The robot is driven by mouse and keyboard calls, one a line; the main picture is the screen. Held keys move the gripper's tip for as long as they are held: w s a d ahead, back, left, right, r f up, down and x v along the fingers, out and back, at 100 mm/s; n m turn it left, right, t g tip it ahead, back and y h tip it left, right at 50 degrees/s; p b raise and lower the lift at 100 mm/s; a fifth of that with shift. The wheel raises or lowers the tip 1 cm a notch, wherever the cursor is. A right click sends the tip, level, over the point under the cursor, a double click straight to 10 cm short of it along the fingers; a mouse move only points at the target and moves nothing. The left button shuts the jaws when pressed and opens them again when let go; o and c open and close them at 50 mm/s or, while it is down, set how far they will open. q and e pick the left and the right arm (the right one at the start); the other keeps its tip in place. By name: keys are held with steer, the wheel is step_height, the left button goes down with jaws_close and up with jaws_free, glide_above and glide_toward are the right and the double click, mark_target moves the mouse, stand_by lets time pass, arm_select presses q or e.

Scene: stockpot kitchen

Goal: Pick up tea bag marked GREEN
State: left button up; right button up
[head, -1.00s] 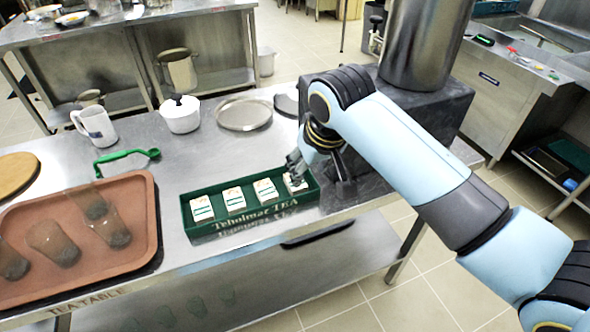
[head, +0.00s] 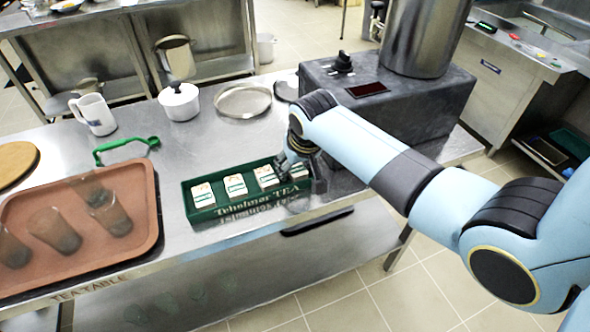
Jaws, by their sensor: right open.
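A green tea box (head: 222,217) lettered "Tehulmar TEA" stands near the front edge of the steel table (head: 178,142). It holds several white tea bags with green bands in a row, such as the leftmost tea bag (head: 203,196), another tea bag (head: 235,187) and a third tea bag (head: 266,177). The markings on them are too small to read, so I cannot tell which is GREEN. My right gripper (head: 285,170) is open at the right end of the box, over the rightmost bag, which it mostly hides. My left gripper is not in view.
A brown tray (head: 145,203) with several dark glasses is on the left. Behind the box are a green-handled strainer (head: 127,147), a white mug (head: 92,114), a white lidded pot (head: 180,103) and a round metal tray (head: 243,100). A grey stove block with a stockpot (head: 425,40) stands behind my right arm.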

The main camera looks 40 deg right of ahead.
steer(key=shift+s+f, duration=0.1)
steer(key=shift+s, duration=0.05)
steer(key=c, duration=0.5)
steer(key=shift+c, duration=0.2)
